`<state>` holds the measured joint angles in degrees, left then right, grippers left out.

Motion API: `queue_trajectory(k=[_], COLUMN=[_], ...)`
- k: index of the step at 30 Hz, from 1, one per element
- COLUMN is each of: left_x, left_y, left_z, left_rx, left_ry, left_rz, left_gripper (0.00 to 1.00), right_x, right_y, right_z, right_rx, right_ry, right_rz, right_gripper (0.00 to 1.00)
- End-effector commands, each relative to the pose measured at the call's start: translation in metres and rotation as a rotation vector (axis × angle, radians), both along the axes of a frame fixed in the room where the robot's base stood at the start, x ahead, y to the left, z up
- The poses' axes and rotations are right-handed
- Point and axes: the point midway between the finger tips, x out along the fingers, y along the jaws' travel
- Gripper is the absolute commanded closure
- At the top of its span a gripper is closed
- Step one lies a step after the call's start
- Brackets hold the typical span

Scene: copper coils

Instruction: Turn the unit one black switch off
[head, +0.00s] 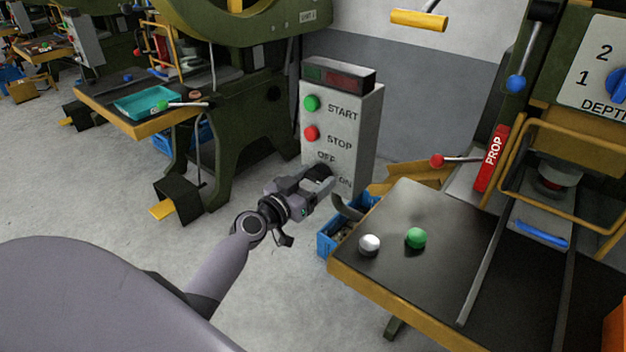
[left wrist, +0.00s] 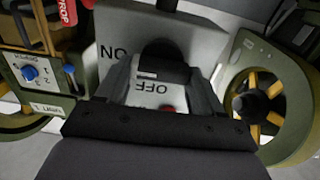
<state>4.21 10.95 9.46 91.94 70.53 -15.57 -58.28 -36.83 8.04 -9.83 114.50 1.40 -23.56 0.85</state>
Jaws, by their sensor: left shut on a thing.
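A grey control box (head: 365,130) carries a green START button (head: 311,103), a red STOP button (head: 311,133) and a black switch (head: 318,171) between the OFF and ON labels. My left gripper (head: 325,184) is at the box's lower front, shut on the black switch. In the left wrist view the black switch (left wrist: 164,62) sits between my two fingers, with ON beside it and OFF nearer my gripper. The gripper partly hides the switch and the ON label in the head view. Which way the switch points is hard to tell.
A blue crate (head: 335,235) sits below right.

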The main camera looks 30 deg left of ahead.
Motion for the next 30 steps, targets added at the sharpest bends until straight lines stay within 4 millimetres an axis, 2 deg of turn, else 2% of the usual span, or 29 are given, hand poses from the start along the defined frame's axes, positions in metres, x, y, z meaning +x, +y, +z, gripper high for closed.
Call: queue_trajectory(k=[11,30], left_x=[-0.0002,0.0], left_y=[0.001,0.0035], left_z=[-0.0006,-0.0009], left_rx=[-0.213,-0.818], left_ry=[0.017,0.065], left_rz=[0.0,0.0], left_gripper=[0.63,0.63], right_x=[-0.0003,0.0007], right_y=[0.0009,0.0002], right_z=[-0.0033,-0.0028], right_rx=[0.0,-0.003], right_ry=[0.003,0.0], right_rz=[0.004,0.008], right_gripper=[0.57,0.57])
